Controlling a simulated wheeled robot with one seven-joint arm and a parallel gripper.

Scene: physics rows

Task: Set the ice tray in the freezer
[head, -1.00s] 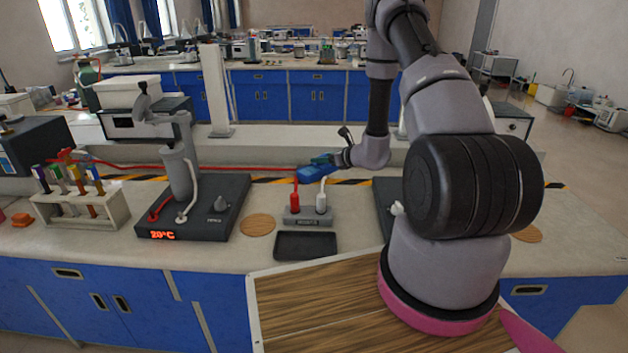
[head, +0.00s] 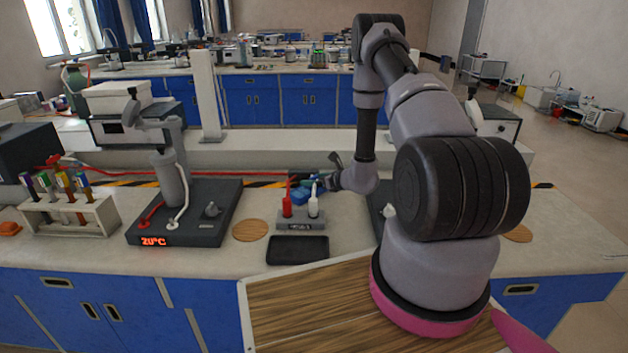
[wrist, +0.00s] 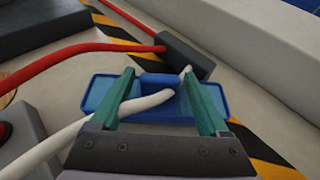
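No freezer can be made out. No object is clearly an ice tray; the nearest tray-like thing is a blue piece (head: 301,195) with a raised bar-like handle, lying on the bench behind the two plugs. It also shows in the wrist view (wrist: 157,112), with paler blue ends. My gripper (wrist: 160,80) has two green fingers apart, one on each side of the blue handle. A small gap shows at the left finger; contact on the right is unclear. A white cable (wrist: 60,140) crosses over the blue piece between the fingers. In the head view my gripper (head: 308,181) is small and partly hidden.
A red plug (head: 287,207) and white plug (head: 313,207) stand on a grey base just in front. A shallow black tray (head: 297,251) and round wooden mat (head: 250,231) are nearer. A heater showing 20°C (head: 190,228) stands left. A black block (wrist: 185,56) joins the cables behind.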

